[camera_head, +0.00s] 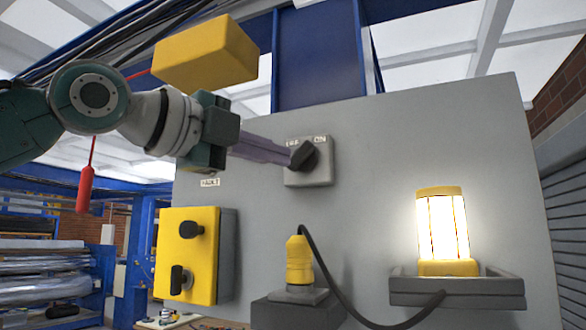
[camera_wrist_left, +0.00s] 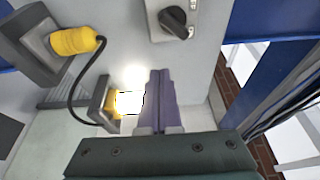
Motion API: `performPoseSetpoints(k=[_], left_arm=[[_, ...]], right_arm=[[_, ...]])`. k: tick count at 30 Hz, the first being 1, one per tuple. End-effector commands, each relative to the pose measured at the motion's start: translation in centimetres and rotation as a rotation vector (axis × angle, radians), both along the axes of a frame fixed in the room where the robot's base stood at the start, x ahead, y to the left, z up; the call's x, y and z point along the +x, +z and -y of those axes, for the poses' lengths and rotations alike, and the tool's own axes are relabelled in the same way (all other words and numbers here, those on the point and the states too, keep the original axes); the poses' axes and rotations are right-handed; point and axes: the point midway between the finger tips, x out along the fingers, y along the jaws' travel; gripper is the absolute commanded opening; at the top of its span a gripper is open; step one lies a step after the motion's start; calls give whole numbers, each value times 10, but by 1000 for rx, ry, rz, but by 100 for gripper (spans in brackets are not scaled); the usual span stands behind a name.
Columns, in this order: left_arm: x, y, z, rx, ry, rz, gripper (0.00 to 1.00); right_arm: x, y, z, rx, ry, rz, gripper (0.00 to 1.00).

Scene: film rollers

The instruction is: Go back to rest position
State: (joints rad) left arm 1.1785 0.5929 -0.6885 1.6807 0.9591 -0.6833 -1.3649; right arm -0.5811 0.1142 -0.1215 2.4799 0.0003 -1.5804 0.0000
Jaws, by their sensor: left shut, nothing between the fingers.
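My left gripper (camera_head: 284,153) comes in from the left in the head view, in front of the upper part of a grey panel (camera_head: 380,150). Its purple-grey fingers are shut with nothing between them; they also show in the left wrist view (camera_wrist_left: 158,90). In the head view the fingertips overlap the left edge of a grey switch box with a black knob (camera_head: 306,156). In the wrist view the knob (camera_wrist_left: 176,24) lies above the fingertips, apart from them. I cannot see my right gripper.
A lit yellow lamp (camera_head: 442,230) stands on a grey shelf (camera_head: 470,290). A black cable runs from it to a yellow plug (camera_head: 299,262). A yellow box with two black knobs (camera_head: 190,255) is on the panel's left. A yellow block (camera_head: 205,52) hangs above my arm, a red handle (camera_head: 85,188) below.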

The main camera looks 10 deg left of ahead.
Motion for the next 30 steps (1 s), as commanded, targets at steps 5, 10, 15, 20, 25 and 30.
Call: performPoseSetpoints(k=[5,10,15,20,25,30], left_arm=[[0,0,1,1,-1,1,0],[0,0,1,0,-1,0,0],[0,0,1,0,-1,0,0],[-1,-4,2,-2,-2,-10,0],[-9,-61,15,-53,-1,-177,0],[-43,-166,24,-193,74,-517,0]], right_arm=[[0,1,0,-1,0,0,85],[0,1,1,-2,-1,0,85],[0,1,2,-6,1,1,85],[0,1,3,-10,4,1,85],[0,4,3,-11,5,2,85],[1,9,3,-12,5,3,85]])
